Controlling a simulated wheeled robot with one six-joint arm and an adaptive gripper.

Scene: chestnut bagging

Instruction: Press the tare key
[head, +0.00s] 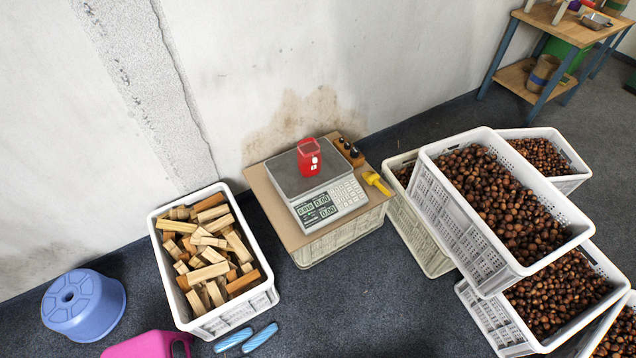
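A grey and white scale (330,208) stands on a brown board (263,190) laid over a white crate. Its keypad (348,192) is at the front right of its body, beside a lit greenish display (318,207). The display shows several numbers, too small to read surely. The single keys are too small for me to tell which is the tare key. A red container (309,157) with a white label stands upright on the scale's metal pan (290,177). My gripper is not in view, and nothing covers the keypad.
A yellow tool (376,183) and dark weights in a wooden block (347,148) lie right of the scale. A crate of wood pieces (160,262) stands left; chestnut crates (450,222) are stacked right. Blue stool (83,304), pink object (150,345) and blue slippers (246,338) are on the floor.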

